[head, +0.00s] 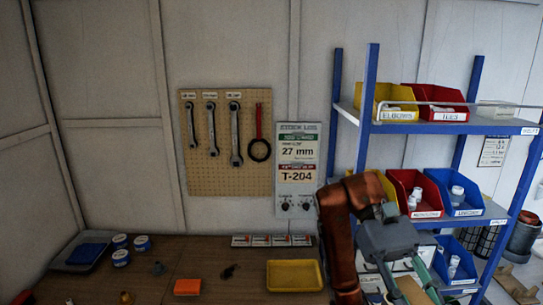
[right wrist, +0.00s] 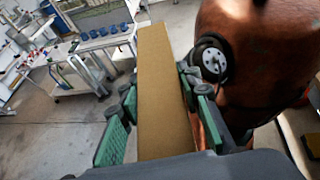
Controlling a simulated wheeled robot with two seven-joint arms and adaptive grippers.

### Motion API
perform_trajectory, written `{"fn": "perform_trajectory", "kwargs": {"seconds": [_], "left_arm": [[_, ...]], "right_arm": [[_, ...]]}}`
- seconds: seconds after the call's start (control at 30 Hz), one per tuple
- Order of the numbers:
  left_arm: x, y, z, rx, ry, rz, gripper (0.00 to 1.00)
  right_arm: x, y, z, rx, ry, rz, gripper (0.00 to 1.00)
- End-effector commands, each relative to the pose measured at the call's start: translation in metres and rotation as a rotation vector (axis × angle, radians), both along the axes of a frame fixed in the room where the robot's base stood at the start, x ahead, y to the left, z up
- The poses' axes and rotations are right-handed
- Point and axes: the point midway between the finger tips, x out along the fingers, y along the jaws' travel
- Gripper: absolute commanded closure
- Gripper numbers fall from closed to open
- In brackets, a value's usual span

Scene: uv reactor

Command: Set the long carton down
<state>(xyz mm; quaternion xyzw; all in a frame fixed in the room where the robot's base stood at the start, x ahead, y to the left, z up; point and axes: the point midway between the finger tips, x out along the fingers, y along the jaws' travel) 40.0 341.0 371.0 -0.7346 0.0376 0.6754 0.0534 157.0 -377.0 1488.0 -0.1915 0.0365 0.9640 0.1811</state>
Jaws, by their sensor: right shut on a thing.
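The long carton (right wrist: 163,85) is plain brown and fills the middle of the right wrist view, stretching away from my right gripper (right wrist: 165,125). The green finger pads lie along both of its sides, and the gripper is shut on it. In the head view my right gripper (head: 410,284) points down at the lower right, in front of the blue rack. A small brown part of the carton (head: 413,291) shows between its fingers, and the rest is cut off by the frame edge. My left gripper is not in view.
A wooden bench (head: 215,285) holds a yellow tray (head: 295,276), an orange block (head: 187,287), blue-and-white tubs (head: 121,257) and a dark tray (head: 85,255). A blue rack (head: 365,120) with coloured bins stands at right. The wrist view shows open floor (right wrist: 50,140) and a cart (right wrist: 75,80).

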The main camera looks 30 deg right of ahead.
Motion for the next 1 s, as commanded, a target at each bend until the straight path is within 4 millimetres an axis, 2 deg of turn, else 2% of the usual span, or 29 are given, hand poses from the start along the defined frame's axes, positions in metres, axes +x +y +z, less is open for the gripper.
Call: {"fn": "perform_trajectory", "kwargs": {"seconds": [0.17, 0.3, 0.47, 0.6, 0.8, 0.9, 1.0], "left_arm": [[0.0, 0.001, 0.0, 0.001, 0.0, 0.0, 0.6], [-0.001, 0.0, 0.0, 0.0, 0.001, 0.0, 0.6], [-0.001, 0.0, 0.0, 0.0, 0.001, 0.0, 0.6], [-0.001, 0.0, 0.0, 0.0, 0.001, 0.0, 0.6], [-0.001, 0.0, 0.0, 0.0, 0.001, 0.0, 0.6], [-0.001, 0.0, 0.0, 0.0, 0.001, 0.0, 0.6], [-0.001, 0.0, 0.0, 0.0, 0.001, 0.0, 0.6]], "right_arm": [[0.008, 0.074, -0.026, -0.01, 0.006, -0.367, 0.96], [0.027, 0.129, -0.056, -0.008, 0.004, -0.645, 0.96], [0.059, 0.178, -0.098, -0.006, 0.003, -0.925, 0.96], [0.095, 0.212, -0.143, -0.003, 0.005, -1.165, 0.96], [0.153, 0.234, -0.21, -0.002, 0.01, -1.46, 0.96], [0.182, 0.234, -0.246, -0.001, 0.015, -1.596, 0.96], [0.213, 0.226, -0.286, -0.003, 0.017, -1.736, 0.96]]}}
